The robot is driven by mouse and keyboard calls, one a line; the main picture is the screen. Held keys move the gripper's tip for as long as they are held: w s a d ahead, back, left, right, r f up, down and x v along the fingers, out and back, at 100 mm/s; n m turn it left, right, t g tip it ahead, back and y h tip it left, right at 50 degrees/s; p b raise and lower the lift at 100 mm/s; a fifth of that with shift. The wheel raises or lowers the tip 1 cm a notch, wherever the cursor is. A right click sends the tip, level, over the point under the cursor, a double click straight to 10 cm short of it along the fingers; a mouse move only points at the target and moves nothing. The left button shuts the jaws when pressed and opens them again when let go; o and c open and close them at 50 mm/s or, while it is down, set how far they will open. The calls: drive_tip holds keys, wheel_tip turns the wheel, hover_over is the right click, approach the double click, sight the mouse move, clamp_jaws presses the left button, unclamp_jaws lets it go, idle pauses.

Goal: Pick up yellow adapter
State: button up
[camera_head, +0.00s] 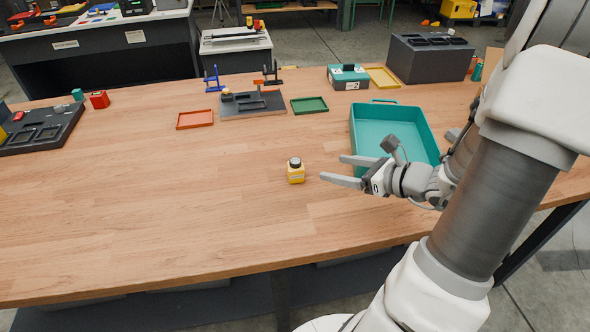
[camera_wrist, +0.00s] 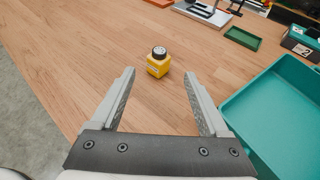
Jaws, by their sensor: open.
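The yellow adapter (camera_head: 296,172) is a small yellow block with a dark round cap, upright on the wooden table. In the wrist view the adapter (camera_wrist: 158,63) stands ahead of my fingertips, between their lines. My gripper (camera_head: 341,170) is open and empty, just right of the adapter in the head view, with its fingers pointing left towards it. In the wrist view both fingers of my gripper (camera_wrist: 160,72) are spread apart, and neither touches the adapter.
A teal tote (camera_head: 432,137) stands right of the adapter, partly behind my arm. Red (camera_head: 195,119), green (camera_head: 309,105) and yellow (camera_head: 382,77) trays lie farther back, near a grey fixture board (camera_head: 238,108). The table around the adapter is clear.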

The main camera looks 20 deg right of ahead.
sight(299, 162)
drive_tip(key=b+x, duration=0.1)
drive_tip(key=x, duration=0.8)
drive_tip(key=shift+f+b+x, duration=0.15)
drive_tip(key=shift+b+x, duration=0.25)
drive_tip(key=shift+x, duration=0.95)
drive_tip(key=shift+f+b+x, duration=0.1)
drive_tip(key=shift+b+x, duration=0.25)
drive_tip(key=shift+x, duration=1)
drive_tip(key=shift+s+d, duration=0.1)
drive_tip(key=shift+c, duration=0.3)
drive_tip(key=c, duration=1.2)
drive_tip(key=shift+s, duration=0.1)
